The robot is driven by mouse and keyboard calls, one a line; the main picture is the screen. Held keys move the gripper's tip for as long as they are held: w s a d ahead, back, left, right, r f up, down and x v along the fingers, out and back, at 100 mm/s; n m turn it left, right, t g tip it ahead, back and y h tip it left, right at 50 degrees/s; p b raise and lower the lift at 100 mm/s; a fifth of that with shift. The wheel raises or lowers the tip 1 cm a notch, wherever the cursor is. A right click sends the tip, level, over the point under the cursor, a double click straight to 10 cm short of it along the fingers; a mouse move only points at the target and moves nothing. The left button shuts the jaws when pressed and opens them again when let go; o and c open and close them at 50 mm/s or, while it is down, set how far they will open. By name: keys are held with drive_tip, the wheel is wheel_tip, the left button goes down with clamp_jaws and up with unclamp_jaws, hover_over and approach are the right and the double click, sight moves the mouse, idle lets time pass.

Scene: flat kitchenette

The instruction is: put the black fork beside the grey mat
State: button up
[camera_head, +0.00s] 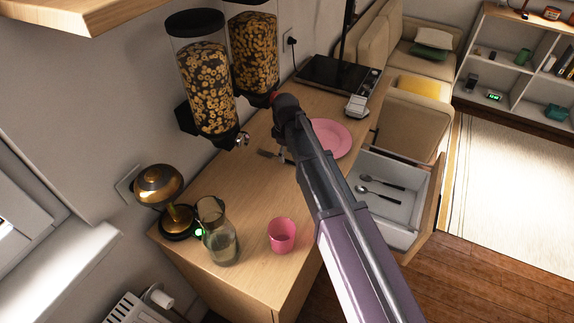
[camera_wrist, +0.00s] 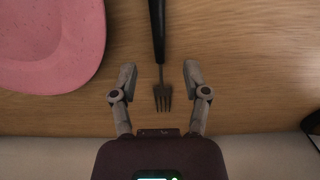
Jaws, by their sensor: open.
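A fork with a black handle (camera_wrist: 156,30) and grey metal tines lies on the wooden counter in the wrist view. In the head view a fork (camera_head: 268,154) shows on the counter left of my arm, partly hidden by it. My gripper (camera_wrist: 160,76) is open and empty, with one finger on each side of the fork's neck and tines in the picture. I cannot tell its height above the counter. In the head view my arm hides the gripper. I cannot make out a grey mat in either view.
A pink plate (camera_head: 333,134) lies near the fork. A pink cup (camera_head: 282,236), a glass carafe (camera_head: 218,240) and a brass lamp (camera_head: 158,186) stand at the near end. Cereal dispensers (camera_head: 203,85) overhang the counter. An open drawer (camera_head: 396,226) holds cutlery.

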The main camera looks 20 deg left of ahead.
drive_tip(key=shift+f+b, duration=0.85)
drive_tip(key=shift+f, duration=0.25)
clamp_jaws()
